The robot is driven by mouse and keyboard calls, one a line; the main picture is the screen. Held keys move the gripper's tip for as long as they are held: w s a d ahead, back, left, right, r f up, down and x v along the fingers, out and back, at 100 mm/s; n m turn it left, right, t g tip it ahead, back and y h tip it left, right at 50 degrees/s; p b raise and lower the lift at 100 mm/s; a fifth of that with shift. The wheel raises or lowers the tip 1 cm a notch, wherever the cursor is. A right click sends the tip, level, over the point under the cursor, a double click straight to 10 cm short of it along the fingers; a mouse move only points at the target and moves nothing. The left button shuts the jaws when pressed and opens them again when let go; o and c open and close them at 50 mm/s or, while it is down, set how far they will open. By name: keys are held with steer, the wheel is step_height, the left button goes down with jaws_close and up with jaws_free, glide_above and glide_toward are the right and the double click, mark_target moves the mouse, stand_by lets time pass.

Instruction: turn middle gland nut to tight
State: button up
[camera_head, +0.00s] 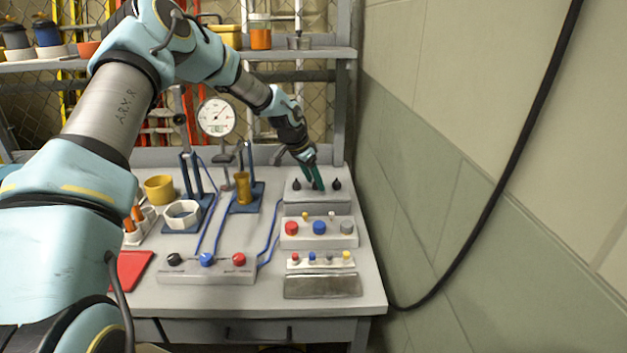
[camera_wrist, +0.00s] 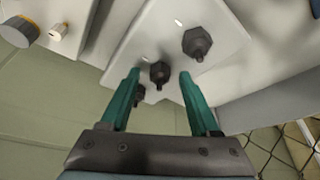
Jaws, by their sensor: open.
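The middle gland nut (camera_wrist: 159,72) is dark and hexagonal with a short stub, on a light grey plate (camera_wrist: 150,35). In the wrist view it sits between the fingers of my gripper (camera_wrist: 158,76), which are open with a gap on each side. One outer nut (camera_wrist: 197,42) is to the upper right; another (camera_wrist: 139,96) is partly behind the left finger. In the head view my gripper (camera_head: 317,184) is over the grey gland block (camera_head: 318,207) and hides the middle nut. The left nut (camera_head: 296,184) and right nut (camera_head: 336,184) show beside it. Small white marks lie near the nuts.
A panel with red, blue and grey knobs (camera_head: 319,243) stands in front of the gland block. A dial gauge (camera_head: 216,116) and blue stands are to its left. A wall (camera_head: 400,190) with a black cable is close on the right.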

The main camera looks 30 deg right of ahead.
steer(key=b+v, duration=0.3)
steer(key=v, duration=0.7)
steer(key=shift+a+r, duration=0.2)
steer(key=shift+r, duration=0.1)
